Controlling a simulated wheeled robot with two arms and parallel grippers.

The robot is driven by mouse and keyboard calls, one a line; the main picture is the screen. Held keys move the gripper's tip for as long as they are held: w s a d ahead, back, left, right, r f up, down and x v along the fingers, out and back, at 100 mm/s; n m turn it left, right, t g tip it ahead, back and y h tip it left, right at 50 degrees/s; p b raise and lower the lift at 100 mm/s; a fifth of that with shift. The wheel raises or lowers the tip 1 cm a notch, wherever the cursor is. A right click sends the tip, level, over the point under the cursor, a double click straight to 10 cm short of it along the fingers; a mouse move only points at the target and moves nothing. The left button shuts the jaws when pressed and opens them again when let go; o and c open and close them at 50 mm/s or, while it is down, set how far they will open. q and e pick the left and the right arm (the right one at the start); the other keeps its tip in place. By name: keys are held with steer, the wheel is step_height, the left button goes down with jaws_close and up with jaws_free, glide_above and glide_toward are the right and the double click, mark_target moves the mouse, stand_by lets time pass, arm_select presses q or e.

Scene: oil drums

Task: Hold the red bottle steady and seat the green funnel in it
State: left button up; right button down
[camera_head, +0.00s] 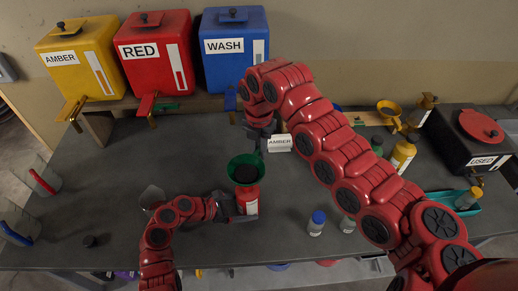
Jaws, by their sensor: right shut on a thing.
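The red bottle (248,199), with a white label, stands upright on the dark bench near the middle. My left gripper (241,212) comes in from the left at the bottle's lower body, with its dark fingers closed about it. The green funnel (236,162) is directly above the bottle, its wide rim up. Its spout and the bottle's mouth are hidden, so I cannot tell whether the spout is inside. My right gripper (260,150) reaches down from behind and is shut on the funnel's far rim.
Yellow, red (155,50) and blue tanks stand on a shelf at the back. An AMBER card (279,143) is just right of my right gripper. A blue-capped bottle (317,223) stands to the right. A yellow bottle (403,153) and black USED box (477,140) are farther right. The left bench is mostly clear.

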steer(key=shift+f, duration=0.85)
stand_by(0.6)
steer(key=c, duration=0.7)
jaws_free()
steer(key=shift+c, duration=0.2)
steer(key=shift+r, duration=0.1)
step_height(320, 180, up, 12)
steer(key=shift+f, duration=0.1)
arm_select(q)
steer(key=o, duration=0.7)
